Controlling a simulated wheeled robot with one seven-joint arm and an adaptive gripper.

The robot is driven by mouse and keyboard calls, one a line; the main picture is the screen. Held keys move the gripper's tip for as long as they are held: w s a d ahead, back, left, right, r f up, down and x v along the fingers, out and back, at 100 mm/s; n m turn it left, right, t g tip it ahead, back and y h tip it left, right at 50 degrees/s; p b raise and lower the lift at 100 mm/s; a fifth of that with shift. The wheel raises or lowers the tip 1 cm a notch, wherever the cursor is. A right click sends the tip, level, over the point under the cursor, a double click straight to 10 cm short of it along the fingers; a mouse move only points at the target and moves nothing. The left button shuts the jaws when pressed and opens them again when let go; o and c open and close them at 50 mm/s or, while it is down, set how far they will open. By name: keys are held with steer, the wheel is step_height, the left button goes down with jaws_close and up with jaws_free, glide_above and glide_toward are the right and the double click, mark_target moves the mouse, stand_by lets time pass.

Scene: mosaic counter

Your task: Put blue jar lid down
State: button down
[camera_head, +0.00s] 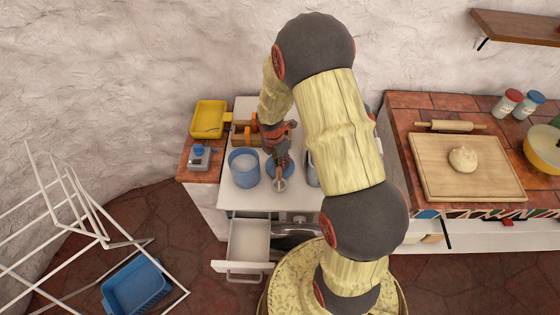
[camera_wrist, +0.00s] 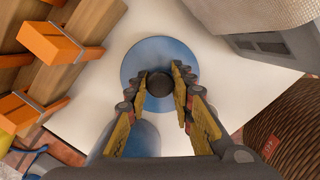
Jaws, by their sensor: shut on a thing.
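The blue jar lid (camera_wrist: 150,55) is a round blue disc with a dark knob (camera_wrist: 159,84) in the wrist view. My gripper (camera_wrist: 160,85) has its fingers shut on the knob. In the head view my gripper (camera_head: 280,172) is over the white counter top, and part of the lid (camera_head: 270,170) shows around it. The lid looks level and close to the counter; I cannot tell whether it touches. A blue jar (camera_head: 244,172), open at the top, stands just left of the lid. Part of it shows below the lid in the wrist view (camera_wrist: 143,138).
A wooden caddy with orange handles (camera_head: 246,132) stands behind. A yellow tray (camera_head: 209,118) and a small blue-grey device (camera_head: 199,157) are on the left. A grey object (camera_head: 312,172) stands close right. The drawer (camera_head: 247,243) below is open. White counter (camera_head: 245,203) is bare in front.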

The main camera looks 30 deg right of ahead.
steer(key=shift+f, duration=0.1)
steer(key=c, duration=1.6)
jaws_free()
steer(key=shift+o, duration=0.3)
